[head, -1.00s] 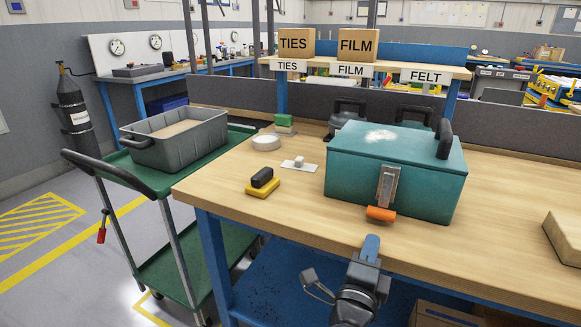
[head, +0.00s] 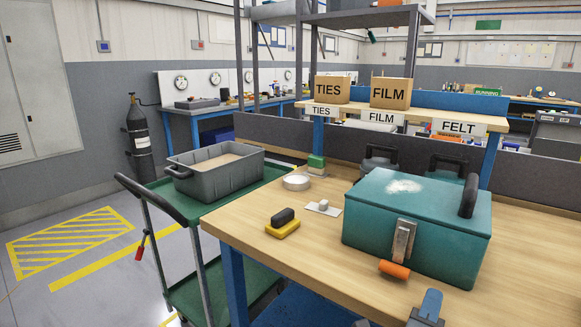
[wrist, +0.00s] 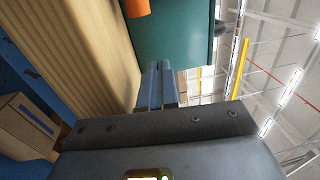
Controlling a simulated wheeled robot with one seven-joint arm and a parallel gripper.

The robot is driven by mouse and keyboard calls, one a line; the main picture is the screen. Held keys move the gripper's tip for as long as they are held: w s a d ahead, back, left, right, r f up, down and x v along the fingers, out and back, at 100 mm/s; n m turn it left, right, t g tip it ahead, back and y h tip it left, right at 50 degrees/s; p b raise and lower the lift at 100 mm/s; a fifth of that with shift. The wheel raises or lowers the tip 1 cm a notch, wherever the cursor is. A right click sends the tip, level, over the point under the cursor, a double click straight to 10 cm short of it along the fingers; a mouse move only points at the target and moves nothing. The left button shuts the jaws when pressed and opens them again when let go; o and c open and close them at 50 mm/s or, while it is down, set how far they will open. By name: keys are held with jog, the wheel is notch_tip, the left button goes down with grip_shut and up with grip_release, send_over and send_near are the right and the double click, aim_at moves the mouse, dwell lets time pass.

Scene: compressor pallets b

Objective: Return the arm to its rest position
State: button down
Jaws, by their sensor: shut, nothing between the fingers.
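My gripper (head: 431,303) is at the lower edge of the head view, in front of the bench and below the teal case. Its two blue fingers (wrist: 159,84) lie together in the wrist view, shut and empty. The teal case (head: 415,225) stands closed on the wooden bench, with a metal latch (head: 404,240) and an orange grip (head: 394,270) on its front. The grip (wrist: 137,8) and case (wrist: 172,30) also show in the wrist view, apart from my fingers. Most of my arm is out of the head view.
A green cart (head: 190,192) with a grey bin (head: 213,172) stands at the left. Floor beyond the cart is open.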

jog(key=shift+s+a, duration=0.15)
jog(key=shift+a, duration=0.15)
jog(key=shift+s+d, duration=0.1)
jog(key=shift+d, duration=0.1)
jog(key=shift+s+d+f+n+t, duration=0.15)
jog(key=shift+s+n, duration=0.1)
jog(key=shift+s, duration=0.2)
jog(key=shift+s+a+f+n+t, duration=0.1)
jog(key=shift+s+n, duration=0.1)
jog(key=shift+s, duration=0.3)
jog(key=shift+s+d+f+n+t, duration=0.15)
jog(key=shift+s+n, duration=0.1)
jog(key=shift+s, duration=0.2)
jog(key=s+a+r+n+y, duration=0.1)
jog(key=s+n+y, duration=0.5)
jog(key=s+n, duration=0.6)
jog(key=s+a+r+n+g+y+p, duration=0.1)
jog(key=s+a+n+y, duration=0.2)
jog(key=s+n, duration=0.8)
jog(key=s+y, duration=0.2)
jog(key=s, duration=1.4)
jog(key=shift+r+n+g+y, duration=0.15)
jog(key=shift+n+g+y, duration=0.15)
jog(key=shift+n+y, duration=0.1)
